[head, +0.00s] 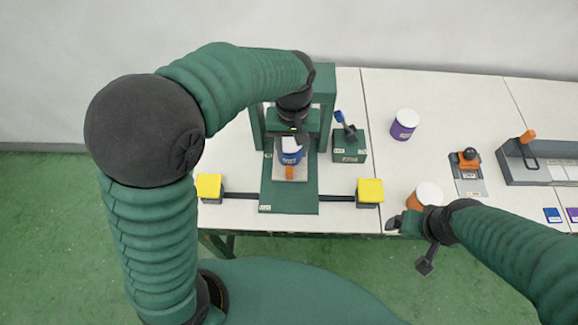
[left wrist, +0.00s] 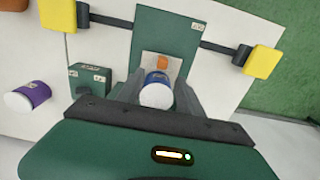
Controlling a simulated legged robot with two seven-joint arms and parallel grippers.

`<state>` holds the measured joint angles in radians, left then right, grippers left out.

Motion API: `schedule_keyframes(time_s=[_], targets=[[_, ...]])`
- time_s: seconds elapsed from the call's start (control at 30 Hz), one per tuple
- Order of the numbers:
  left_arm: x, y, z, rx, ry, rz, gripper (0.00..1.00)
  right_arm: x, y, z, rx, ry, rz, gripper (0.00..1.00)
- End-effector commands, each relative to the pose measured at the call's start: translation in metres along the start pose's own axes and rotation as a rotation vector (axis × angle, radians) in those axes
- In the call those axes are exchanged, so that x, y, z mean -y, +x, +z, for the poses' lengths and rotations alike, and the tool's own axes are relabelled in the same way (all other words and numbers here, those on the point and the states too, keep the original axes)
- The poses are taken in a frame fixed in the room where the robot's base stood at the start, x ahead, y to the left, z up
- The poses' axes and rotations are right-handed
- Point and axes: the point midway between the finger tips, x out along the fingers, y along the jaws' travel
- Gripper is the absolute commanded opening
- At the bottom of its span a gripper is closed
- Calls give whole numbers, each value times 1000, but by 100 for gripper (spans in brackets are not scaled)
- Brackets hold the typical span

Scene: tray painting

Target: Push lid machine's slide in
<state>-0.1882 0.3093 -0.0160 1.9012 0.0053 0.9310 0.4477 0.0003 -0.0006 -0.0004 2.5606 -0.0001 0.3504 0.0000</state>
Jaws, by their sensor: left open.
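The lid machine is a green frame (head: 326,95) with a green base plate (head: 289,198) on the table. Its slide (left wrist: 149,62) is a pale plate with an orange tab (left wrist: 162,63) at the front; the tab also shows in the head view (head: 290,173). A blue tin with a white top (left wrist: 157,90) stands on the slide. My left gripper (head: 291,146) reaches down into the machine from above. Its open fingers are on either side of the tin; contact cannot be told. My right gripper (head: 412,224) is by an orange tin with a white lid (head: 428,194), its jaws unclear.
Yellow blocks (head: 209,187) (head: 370,191) sit at both ends of a dark bar across the base. A green box with a blue-topped lever (head: 348,152) and a purple tin (head: 404,125) stand right of the machine. A grey-and-orange device (head: 468,174) stands farther right.

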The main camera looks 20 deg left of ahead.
Motion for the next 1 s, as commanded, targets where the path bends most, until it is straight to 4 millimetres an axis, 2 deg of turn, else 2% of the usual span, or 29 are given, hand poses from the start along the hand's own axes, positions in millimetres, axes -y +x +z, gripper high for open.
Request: schedule_keyframes(time_s=[0.03, 0.2, 0.4, 0.53, 0.77, 1.0], targets=[[2, 17, 1, 6, -2, -2, 44, 0, 4, 1, 0, 0, 0, 87], [4, 61, 1, 5, -3, 0, 44, 0, 11, 2, 0, 0, 0, 87], [2, 93, 1, 2, -2, 0, 44, 0, 15, 3, 0, -1, 0, 87], [2, 100, 0, 0, -2, 1, 44, 0, 15, 3, 0, -1, 0, 87], [2, 99, 0, -1, -2, 1, 42, 0, 15, 3, 0, 0, 0, 87], [2, 99, 0, -1, -2, 1, 11, 0, 15, 3, 0, -1, 0, 87]])
